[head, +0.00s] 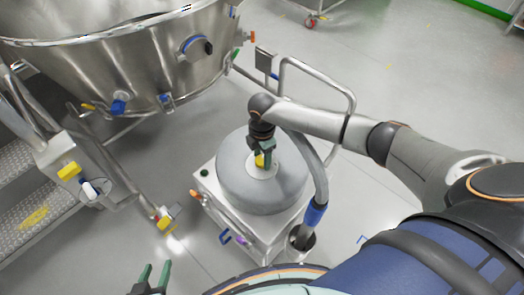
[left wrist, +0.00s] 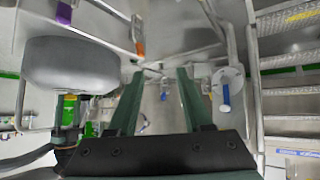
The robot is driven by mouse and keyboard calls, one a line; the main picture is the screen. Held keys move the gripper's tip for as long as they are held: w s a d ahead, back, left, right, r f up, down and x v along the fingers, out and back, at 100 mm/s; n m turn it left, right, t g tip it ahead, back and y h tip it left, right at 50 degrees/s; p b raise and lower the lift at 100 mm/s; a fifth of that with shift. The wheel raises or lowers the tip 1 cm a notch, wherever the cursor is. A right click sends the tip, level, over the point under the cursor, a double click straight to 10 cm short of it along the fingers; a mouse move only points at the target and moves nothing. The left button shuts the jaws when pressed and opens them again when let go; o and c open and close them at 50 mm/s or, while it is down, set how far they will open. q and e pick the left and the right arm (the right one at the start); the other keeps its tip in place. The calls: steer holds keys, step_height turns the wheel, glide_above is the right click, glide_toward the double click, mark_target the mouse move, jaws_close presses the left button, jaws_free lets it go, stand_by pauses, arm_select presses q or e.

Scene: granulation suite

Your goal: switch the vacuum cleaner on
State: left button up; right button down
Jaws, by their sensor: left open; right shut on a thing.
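The vacuum cleaner has a grey domed head (head: 240,186) on a square steel cart, in the middle of the head view. A small yellow knob (head: 260,161) stands on the pale disc at the top of the dome. My right gripper (head: 264,154) comes down from above and is shut on this knob, partly hiding it. My left gripper (head: 154,275) is open and empty at the bottom of the head view, apart from the cleaner. In the left wrist view its two green fingers (left wrist: 158,76) are spread, and the grey dome (left wrist: 72,65) shows at left.
A hose with a blue cuff (head: 315,213) runs down at the cart's right. A push handle (head: 348,100) rises behind. A large steel vessel (head: 120,65) fills the upper left. Metal steps (head: 30,215) and pipes with valves stand at left.

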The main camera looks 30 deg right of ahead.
steer(key=m+p, duration=0.3)
steer(key=shift+s+r+m+p, duration=0.1)
steer(key=shift+r+m+p, duration=0.2)
steer(key=shift+m, duration=0.1)
steer(key=shift+f+m+p, duration=0.1)
steer(key=shift+m+p, duration=0.65)
steer(key=shift+m, duration=0.15)
steer(key=m+p, duration=0.2)
steer(key=m, duration=0.1)
steer(key=shift+m, duration=0.3)
steer(key=m+p, duration=0.1)
steer(key=m, duration=0.1)
steer(key=shift+f+m+p, duration=0.15)
steer(key=shift+m+p, duration=0.15)
arm_select(q)
step_height(320, 180, up, 9)
steer(key=s+a+p, duration=0.1)
steer(key=s+a, duration=0.1)
steer(key=shift+f+n+y, duration=0.2)
steer(key=shift+n+y, duration=0.1)
arm_select(e)
steer(key=shift+m, duration=1.5)
arm_select(q)
steer(key=shift+a, duration=0.1)
arm_select(e)
steer(key=shift+f, duration=0.1)
steer(key=shift+c, duration=1.3)
jaws_free()
